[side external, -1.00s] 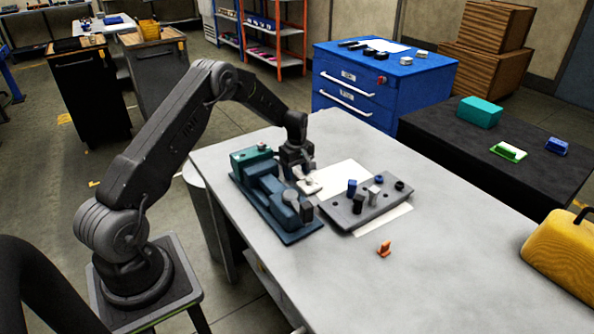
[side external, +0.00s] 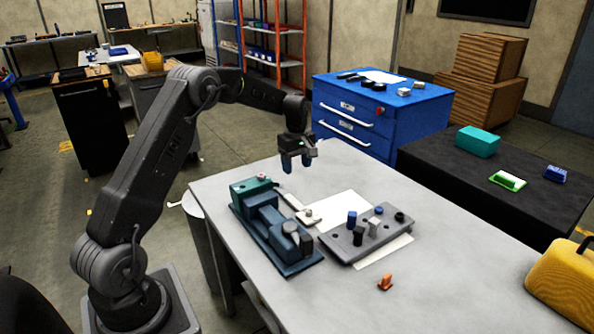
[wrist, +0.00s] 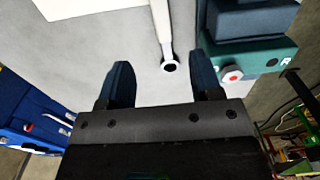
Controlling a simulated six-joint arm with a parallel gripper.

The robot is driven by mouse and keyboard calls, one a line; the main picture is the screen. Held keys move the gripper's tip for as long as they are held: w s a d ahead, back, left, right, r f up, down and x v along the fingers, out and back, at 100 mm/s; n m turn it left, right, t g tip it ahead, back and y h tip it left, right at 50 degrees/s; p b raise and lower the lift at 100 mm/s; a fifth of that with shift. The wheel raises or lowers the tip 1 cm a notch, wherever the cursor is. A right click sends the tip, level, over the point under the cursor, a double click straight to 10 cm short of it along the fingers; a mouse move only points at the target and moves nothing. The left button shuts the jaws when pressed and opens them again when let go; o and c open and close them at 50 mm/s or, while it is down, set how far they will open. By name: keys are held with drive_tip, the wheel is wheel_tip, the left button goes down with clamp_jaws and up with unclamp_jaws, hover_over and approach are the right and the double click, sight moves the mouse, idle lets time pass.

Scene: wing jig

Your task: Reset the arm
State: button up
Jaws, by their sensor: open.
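My gripper (side external: 298,164) is open and empty, held above the far part of the grey table (side external: 460,270). The blue-green jig (side external: 272,226) stands on the table below and to the left of my gripper in the side view. Its teal end block with a red button (wrist: 232,75) shows at the right of the wrist view. A pale bar with a round dark-holed end (wrist: 168,66) lies beside the jig, just beyond the fingers.
A grey peg plate (side external: 345,243) with several pegs rests on white paper. A small orange part (side external: 385,283) lies nearer the front. A yellow bag (side external: 562,262) is at the right. A blue cabinet (side external: 400,125) and a black bench (side external: 480,190) stand beyond the table.

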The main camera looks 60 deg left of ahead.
drive_tip(key=s+d+r+m+t, duration=0.3)
drive_tip(key=s+d+r+m, duration=0.75)
drive_tip(key=d+r, duration=0.6)
drive_tip(key=s+d+m+t, duration=0.1)
drive_tip(key=s+d+m, duration=0.1)
drive_tip(key=s, duration=0.4)
drive_tip(key=s+d+m, duration=0.3)
drive_tip(key=s+d, duration=0.1)
drive_tip(key=s, duration=0.2)
drive_tip(key=s+d+f+m+t, duration=0.1)
drive_tip(key=s+d+m, duration=0.1)
drive_tip(key=s, duration=0.5)
drive_tip(key=shift+d+t, duration=0.3)
drive_tip(key=shift+d, duration=0.35)
